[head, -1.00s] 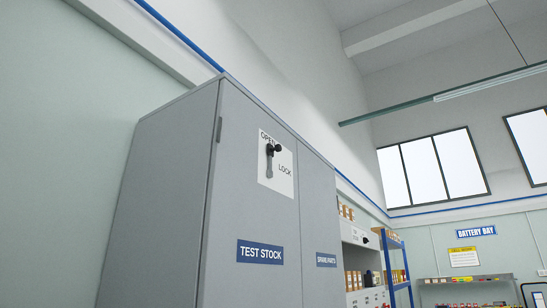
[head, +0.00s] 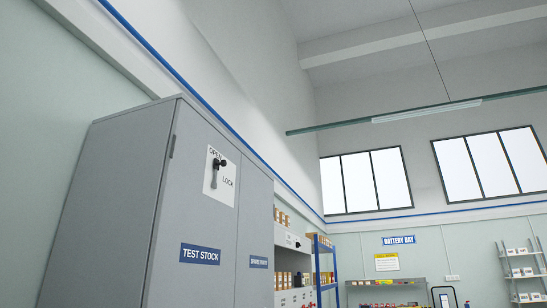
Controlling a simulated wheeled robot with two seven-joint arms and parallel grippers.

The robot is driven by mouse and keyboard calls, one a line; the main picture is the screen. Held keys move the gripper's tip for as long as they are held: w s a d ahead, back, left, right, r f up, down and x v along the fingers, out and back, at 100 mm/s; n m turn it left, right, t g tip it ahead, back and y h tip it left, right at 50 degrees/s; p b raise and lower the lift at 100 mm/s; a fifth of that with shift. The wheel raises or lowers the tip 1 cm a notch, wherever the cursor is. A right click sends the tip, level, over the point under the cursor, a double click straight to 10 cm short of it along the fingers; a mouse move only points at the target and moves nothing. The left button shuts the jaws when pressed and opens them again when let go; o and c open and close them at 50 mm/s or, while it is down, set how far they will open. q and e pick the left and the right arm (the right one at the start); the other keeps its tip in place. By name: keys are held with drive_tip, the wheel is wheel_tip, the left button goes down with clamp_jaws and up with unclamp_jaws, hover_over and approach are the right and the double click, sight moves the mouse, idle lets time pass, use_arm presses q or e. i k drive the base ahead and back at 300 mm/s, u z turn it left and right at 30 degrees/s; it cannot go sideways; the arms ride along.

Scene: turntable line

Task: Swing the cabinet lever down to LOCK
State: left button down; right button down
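The cabinet lever (head: 220,163) is small and dark, with a round black knob. It sits on a white plate (head: 227,195) high on the grey cabinet's door. "OPEN" is printed at the plate's top and "LOCK" at its right. The knob is near the top, just under "OPEN"; a grey strip hangs below it. I cannot tell the lever's exact angle. The door (head: 190,215) bears a blue "TEST STOCK" label (head: 200,254) and looks shut. Neither gripper is in view.
A second door with a blue label (head: 258,262) is to the right. Beyond it stand shelves with boxes (head: 284,279) and a blue rack (head: 322,265). A "BATTERY BAY" sign (head: 398,240) and a white shelf rack (head: 523,270) are at the far wall.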

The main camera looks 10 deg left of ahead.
sight(217, 163)
drive_tip(key=z, duration=0.7)
drive_tip(key=k, duration=0.95)
drive_tip(key=z, duration=0.75)
drive_tip(key=i, duration=0.8)
drive_tip(key=u, duration=0.75)
drive_tip(key=i, duration=1.1)
drive_tip(key=u, duration=1.15)
